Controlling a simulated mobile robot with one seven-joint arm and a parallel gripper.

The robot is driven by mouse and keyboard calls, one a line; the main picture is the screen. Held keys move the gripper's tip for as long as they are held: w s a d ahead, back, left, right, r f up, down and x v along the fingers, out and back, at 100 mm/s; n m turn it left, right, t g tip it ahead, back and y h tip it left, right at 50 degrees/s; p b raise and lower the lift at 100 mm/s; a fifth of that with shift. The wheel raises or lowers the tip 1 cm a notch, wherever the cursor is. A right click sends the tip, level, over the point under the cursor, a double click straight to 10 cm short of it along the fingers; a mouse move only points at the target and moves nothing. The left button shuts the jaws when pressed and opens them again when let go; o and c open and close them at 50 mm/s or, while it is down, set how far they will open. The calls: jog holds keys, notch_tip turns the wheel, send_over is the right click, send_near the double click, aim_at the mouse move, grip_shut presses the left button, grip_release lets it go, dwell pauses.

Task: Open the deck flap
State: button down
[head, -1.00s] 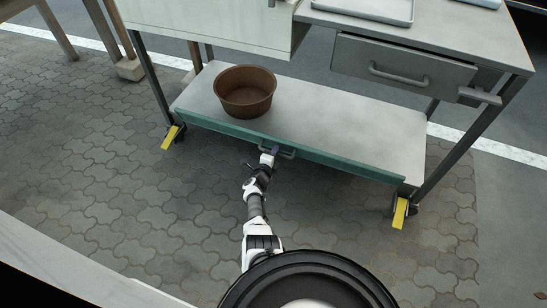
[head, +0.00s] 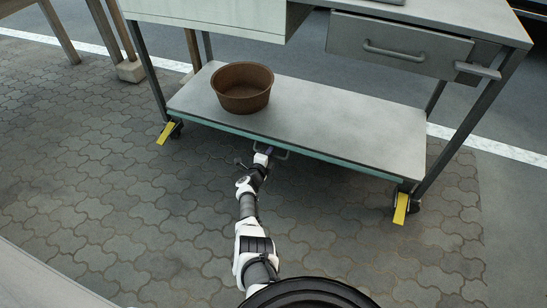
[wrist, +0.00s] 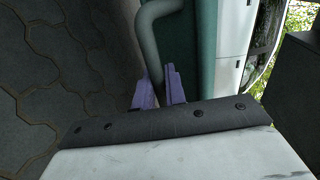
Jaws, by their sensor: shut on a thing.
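The deck flap (head: 330,167) is the narrow green strip along the front edge of the cart's lower shelf. Its grey bar handle (head: 283,155) is at the strip's middle. In the wrist view the handle (wrist: 150,30) runs down between the two purple fingers, with the green flap (wrist: 184,45) to its right. My gripper (head: 264,151) is shut on the handle; in the wrist view the fingertips (wrist: 159,88) stand on either side of the bar. Most of the flap's face is hidden in the head view.
A brown round bowl (head: 242,88) stands on the lower shelf (head: 340,120), left of its middle. Above are a closed-looking drawer (head: 400,50) and a pale cabinet (head: 215,15). Wheels with yellow tabs (head: 400,209) are at the cart's front corners. The paving in front is clear.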

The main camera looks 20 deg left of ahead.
jog(key=shift+f, duration=0.15)
dwell(0.4)
jog(key=c, duration=1.5)
grip_release()
jog(key=shift+s, duration=0.15)
